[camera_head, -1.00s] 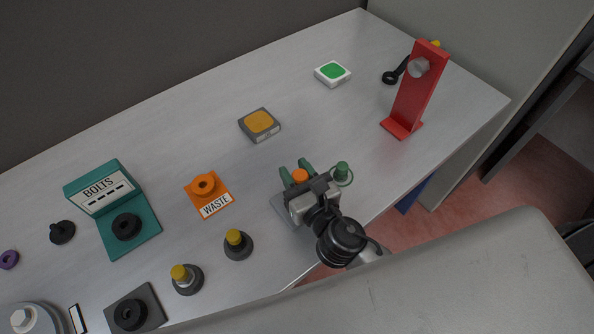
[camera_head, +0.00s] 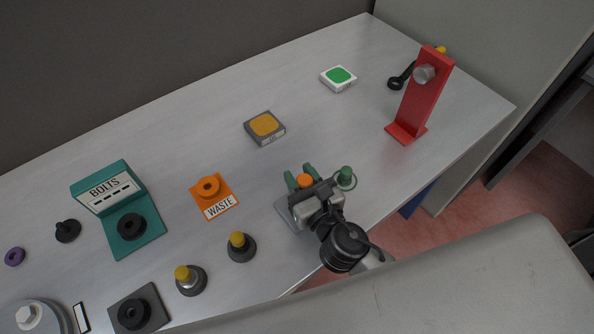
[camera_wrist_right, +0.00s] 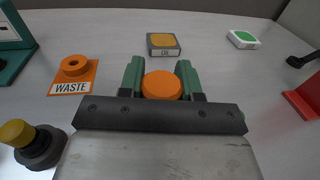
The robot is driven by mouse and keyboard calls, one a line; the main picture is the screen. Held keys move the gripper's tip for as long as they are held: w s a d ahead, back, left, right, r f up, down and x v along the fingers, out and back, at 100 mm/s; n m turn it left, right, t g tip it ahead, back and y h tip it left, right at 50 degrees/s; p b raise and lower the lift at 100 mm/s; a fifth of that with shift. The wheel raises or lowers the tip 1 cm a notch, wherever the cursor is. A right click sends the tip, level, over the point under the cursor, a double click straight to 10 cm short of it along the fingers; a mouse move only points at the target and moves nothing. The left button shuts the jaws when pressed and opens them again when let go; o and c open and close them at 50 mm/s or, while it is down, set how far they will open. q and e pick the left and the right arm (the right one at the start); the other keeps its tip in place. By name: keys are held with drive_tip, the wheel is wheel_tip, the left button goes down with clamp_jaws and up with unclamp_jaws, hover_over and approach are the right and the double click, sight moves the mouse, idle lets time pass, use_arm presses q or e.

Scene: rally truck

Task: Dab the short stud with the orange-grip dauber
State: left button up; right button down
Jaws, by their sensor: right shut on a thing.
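My right gripper (camera_head: 302,176) is shut on the orange-grip dauber (camera_head: 305,181), low over the front part of the table. In the right wrist view the round orange top (camera_wrist_right: 162,86) sits between the two green fingers; its lower end is hidden. Two dark round-based studs with yellow tops stand to the gripper's left near the front edge. The nearer-left stud (camera_head: 189,283) shows a silver band under its top and looks taller. The other stud (camera_head: 241,248) looks shorter and stands apart from the gripper; it also shows in the right wrist view (camera_wrist_right: 37,147). My left gripper is not in view.
A green-topped piece with a ring (camera_head: 346,178) stands close right of the gripper. An orange WASTE pad (camera_head: 221,208), an orange-topped grey box (camera_head: 265,128) and a teal BOLTS stand (camera_head: 147,239) lie left. A red stand (camera_head: 421,98) rises right.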

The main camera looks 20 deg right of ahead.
drive_tip(key=shift+s, duration=0.15)
drive_tip(key=shift+w+r, duration=0.1)
drive_tip(key=shift+w, duration=0.25)
drive_tip(key=shift+w+a+p, duration=0.25)
drive_tip(key=shift+w+p, duration=0.1)
drive_tip(key=shift+w, duration=0.2)
drive_tip(key=shift+s, duration=0.1)
drive_tip(key=shift+s+d+f, duration=0.1)
drive_tip(key=shift+s+d, duration=0.05)
drive_tip(key=shift+s, duration=0.3)
drive_tip(key=shift+s+d+f, duration=0.1)
drive_tip(key=shift+s+d, duration=0.05)
drive_tip(key=shift+s, duration=0.25)
drive_tip(key=shift+w, duration=0.15)
